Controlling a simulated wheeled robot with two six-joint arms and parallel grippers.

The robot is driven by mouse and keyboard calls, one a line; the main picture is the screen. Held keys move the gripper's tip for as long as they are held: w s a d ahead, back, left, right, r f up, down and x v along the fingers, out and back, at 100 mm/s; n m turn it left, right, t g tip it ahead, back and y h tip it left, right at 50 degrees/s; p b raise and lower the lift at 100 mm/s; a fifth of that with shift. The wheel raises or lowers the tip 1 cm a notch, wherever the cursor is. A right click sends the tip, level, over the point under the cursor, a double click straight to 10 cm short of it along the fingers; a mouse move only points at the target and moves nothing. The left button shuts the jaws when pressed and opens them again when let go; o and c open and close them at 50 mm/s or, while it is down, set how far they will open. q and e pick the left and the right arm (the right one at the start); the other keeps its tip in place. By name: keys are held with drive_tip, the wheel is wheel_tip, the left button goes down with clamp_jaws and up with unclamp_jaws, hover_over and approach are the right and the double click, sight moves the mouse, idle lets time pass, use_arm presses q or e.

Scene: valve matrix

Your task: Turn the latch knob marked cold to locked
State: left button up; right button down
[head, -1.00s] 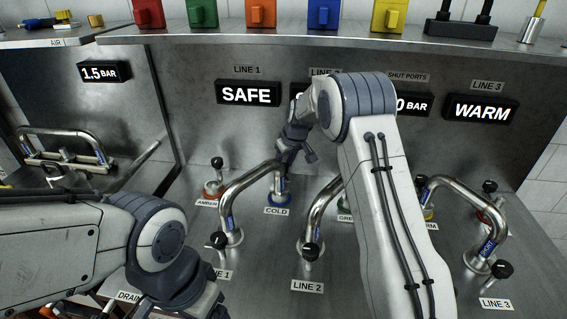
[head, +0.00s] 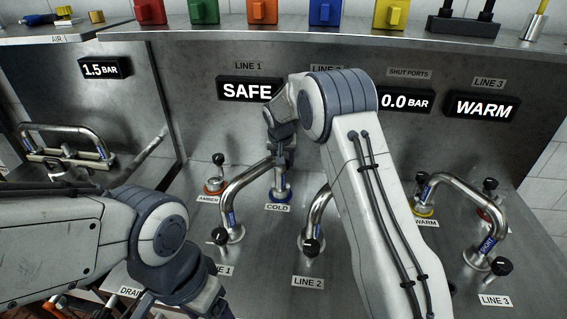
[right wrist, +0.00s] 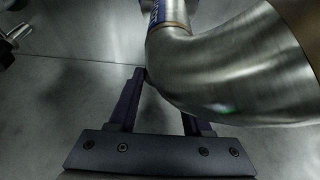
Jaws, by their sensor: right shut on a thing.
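The cold latch knob (head: 281,187) stands on a blue ring above the COLD label (head: 278,208) in the head view. Its upper part is hidden by my right gripper (head: 283,160), which reaches down over it from above. The right gripper is shut on the knob. In the right wrist view my two dark fingers (right wrist: 160,105) point away, and a bent steel pipe (right wrist: 230,65) covers much of the space beyond them, so the knob is not clear there. My left arm is at the lower left; its fingertips are not in view.
A bent pipe handle (head: 240,195) stands close left of the cold knob, and another (head: 318,215) to its right. The amber knob (head: 217,172) is to the left. Displays such as SAFE (head: 247,90) line the back wall. A pipe (head: 489,212) stands at the right.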

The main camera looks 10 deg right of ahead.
drive_tip(key=shift+m, duration=0.3)
drive_tip(key=shift+c, duration=1.7)
unclamp_jaws()
drive_tip(key=b+v, duration=0.1)
drive_tip(key=v, duration=0.9)
drive_tip(key=shift+r+b, duration=0.3)
drive_tip(key=shift+a, duration=0.1)
